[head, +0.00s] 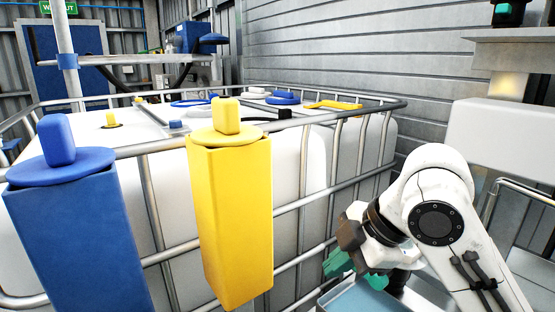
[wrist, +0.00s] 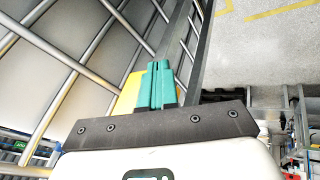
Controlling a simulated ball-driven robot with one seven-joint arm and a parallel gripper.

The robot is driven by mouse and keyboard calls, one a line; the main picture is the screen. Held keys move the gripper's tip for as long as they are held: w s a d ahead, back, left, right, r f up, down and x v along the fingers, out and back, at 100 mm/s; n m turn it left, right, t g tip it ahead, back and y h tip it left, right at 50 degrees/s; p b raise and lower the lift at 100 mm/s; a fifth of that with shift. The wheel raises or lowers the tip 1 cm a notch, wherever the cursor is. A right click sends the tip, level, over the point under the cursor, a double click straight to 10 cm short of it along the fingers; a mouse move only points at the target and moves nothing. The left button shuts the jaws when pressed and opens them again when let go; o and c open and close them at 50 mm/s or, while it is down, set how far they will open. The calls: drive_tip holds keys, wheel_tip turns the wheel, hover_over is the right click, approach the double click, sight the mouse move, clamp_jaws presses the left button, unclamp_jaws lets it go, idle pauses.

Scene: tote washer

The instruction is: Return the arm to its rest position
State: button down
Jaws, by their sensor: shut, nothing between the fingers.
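My gripper (head: 352,272) is at the lower right of the head view, its teal fingers pointing down and left. In the wrist view my gripper (wrist: 159,68) shows its two teal fingers side by side, shut with nothing between them. The arm is bent, with a white joint housing above the gripper. The gripper is to the right of the yellow box-shaped container (head: 235,215) and in front of the caged white tank (head: 310,160). Part of the gripper is hidden behind its own wrist in the head view.
A blue box-shaped container (head: 75,245) stands left of the yellow one, both before the tank's metal bars. A light blue tray (head: 350,298) lies below the gripper. A white machine housing (head: 505,135) is at right. The wrist view shows grey floor (wrist: 270,45) with yellow lines.

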drive_tip(key=s+d+f+m, duration=0.1)
drive_tip(key=s+f+m, duration=0.25)
drive_tip(key=f, duration=0.35)
drive_tip(key=s+d+f+m+t, duration=0.1)
drive_tip(key=s+f+m, duration=0.2)
drive_tip(key=f+m, duration=0.3)
drive_tip(key=s+d+f+m, duration=0.2)
drive_tip(key=s+f+m, duration=0.15)
drive_tip(key=f, duration=0.45)
drive_tip(key=s+d+f+m+g+h, duration=0.1)
drive_tip(key=s+d+f+m, duration=0.1)
drive_tip(key=s+d+f, duration=0.2)
drive_tip(key=s+d+f+m+g+h, duration=0.1)
drive_tip(key=s+d+f, duration=0.4)
drive_tip(key=s, duration=0.6)
drive_tip(key=s+d+f+m+g+h, duration=0.1)
drive_tip(key=s+d+f+m+h, duration=0.2)
drive_tip(key=s, duration=0.4)
drive_tip(key=shift+s+d+f+m, duration=0.3)
drive_tip(key=shift+d+f+m, duration=0.55)
drive_tip(key=shift+m, duration=0.35)
